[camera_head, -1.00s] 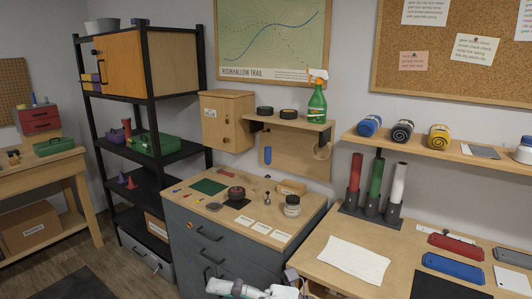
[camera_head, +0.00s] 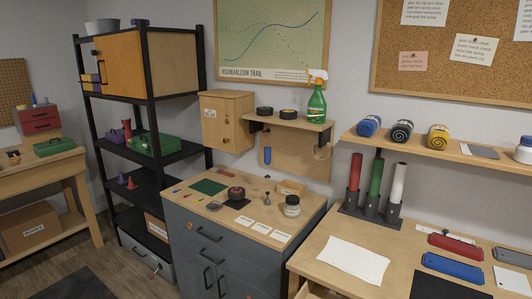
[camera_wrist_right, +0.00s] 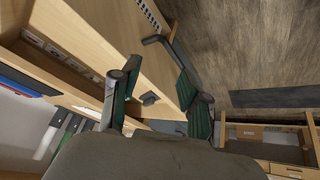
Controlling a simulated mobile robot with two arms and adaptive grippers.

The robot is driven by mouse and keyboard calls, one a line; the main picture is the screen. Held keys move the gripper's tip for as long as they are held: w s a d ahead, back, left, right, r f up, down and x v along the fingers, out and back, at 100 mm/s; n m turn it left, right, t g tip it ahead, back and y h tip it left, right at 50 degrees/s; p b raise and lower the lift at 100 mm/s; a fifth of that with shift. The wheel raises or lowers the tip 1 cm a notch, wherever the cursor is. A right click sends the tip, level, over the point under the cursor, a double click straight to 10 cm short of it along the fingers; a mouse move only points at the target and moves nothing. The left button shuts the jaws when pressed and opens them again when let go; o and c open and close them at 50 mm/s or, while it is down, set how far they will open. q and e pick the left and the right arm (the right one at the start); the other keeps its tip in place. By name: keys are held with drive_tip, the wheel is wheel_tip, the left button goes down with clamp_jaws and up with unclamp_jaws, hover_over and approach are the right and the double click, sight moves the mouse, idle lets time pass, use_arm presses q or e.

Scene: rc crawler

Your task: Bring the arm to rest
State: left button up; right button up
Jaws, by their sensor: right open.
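My right gripper (camera_wrist_right: 160,105) shows in the right wrist view with its two dark, green-padded fingers spread apart. It is open, and nothing is seen between the fingertips. A wooden surface and a dark handle-like piece (camera_wrist_right: 150,98) lie beyond the fingers; I cannot tell how far away they are. Neither gripper shows in the head view now, and no arm of mine is seen there. My left gripper is out of view.
A wooden workbench (camera_head: 312,256) stands at the front right, with a white sheet (camera_head: 340,262) and red and blue cases on it. A grey drawer cabinet (camera_head: 185,233) is beside it. A black shelf rack (camera_head: 152,160) stands further left. Wooden floor (camera_wrist_right: 240,45) shows in the wrist view.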

drive_tip(key=s+f+g, duration=0.2)
drive_tip(key=s, duration=0.4)
wheel_tip(320, 180, down, 33)
drive_tip(key=s+g+b, duration=0.2)
drive_tip(key=b, duration=0.3)
drive_tip(key=s+d+f+g+b, duration=0.1)
drive_tip(key=s+d+f+b, duration=0.1)
drive_tip(key=s+f, duration=1.4)
drive_tip(key=shift+d+f+n+b, duration=0.3)
drive_tip(key=shift+f+b, duration=0.5)
drive_tip(key=shift+f, duration=0.1)
